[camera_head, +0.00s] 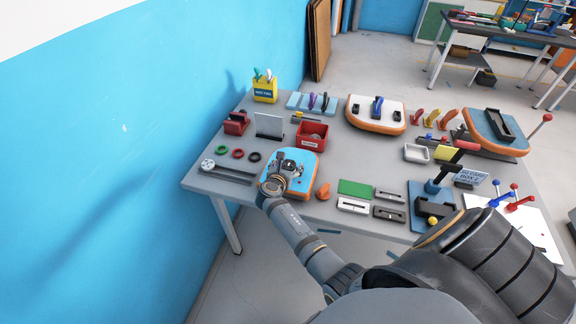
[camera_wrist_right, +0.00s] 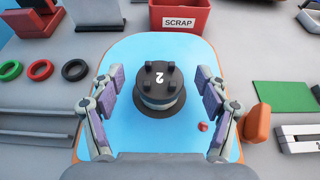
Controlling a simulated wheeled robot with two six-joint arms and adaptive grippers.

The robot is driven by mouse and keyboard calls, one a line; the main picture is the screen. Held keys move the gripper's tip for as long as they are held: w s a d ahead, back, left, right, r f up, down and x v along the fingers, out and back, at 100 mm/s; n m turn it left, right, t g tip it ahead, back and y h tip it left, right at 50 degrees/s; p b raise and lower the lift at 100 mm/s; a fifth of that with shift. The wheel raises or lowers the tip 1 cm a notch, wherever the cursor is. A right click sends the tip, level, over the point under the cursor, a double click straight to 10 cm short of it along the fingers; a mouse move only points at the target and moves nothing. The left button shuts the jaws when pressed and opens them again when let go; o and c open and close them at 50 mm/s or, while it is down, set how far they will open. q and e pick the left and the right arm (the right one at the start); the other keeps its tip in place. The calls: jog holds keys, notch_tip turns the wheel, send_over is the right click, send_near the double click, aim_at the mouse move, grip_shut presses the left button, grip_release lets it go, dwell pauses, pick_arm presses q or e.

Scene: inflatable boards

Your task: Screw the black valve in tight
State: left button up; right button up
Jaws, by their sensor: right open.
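The black valve (camera_wrist_right: 159,88) is a round black cap with several raised lugs and a white "2" on top. It sits on the blue board (camera_wrist_right: 125,55), seen from above in the right wrist view. In the head view the blue board (camera_head: 303,188) with its orange rim lies at the table's front, and my right gripper (camera_head: 288,168) is over it, largely hiding the valve. In the right wrist view the right gripper's fingers (camera_wrist_right: 159,100) are open, one on each side of the valve, with gaps between. My left gripper is not in view.
A red SCRAP bin (camera_head: 312,135) stands just behind the board. Green, red and black rings (camera_head: 238,153) lie to its left, near a long grey tool (camera_head: 228,172). An orange piece (camera_wrist_right: 257,123) lies close to the right finger. A small red ball (camera_wrist_right: 203,126) is on the board.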

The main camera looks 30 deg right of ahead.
jog(key=shift+a, duration=0.1)
jog(key=v, duration=0.7)
jog(key=shift+s+a+r, duration=0.15)
dwell(0.4)
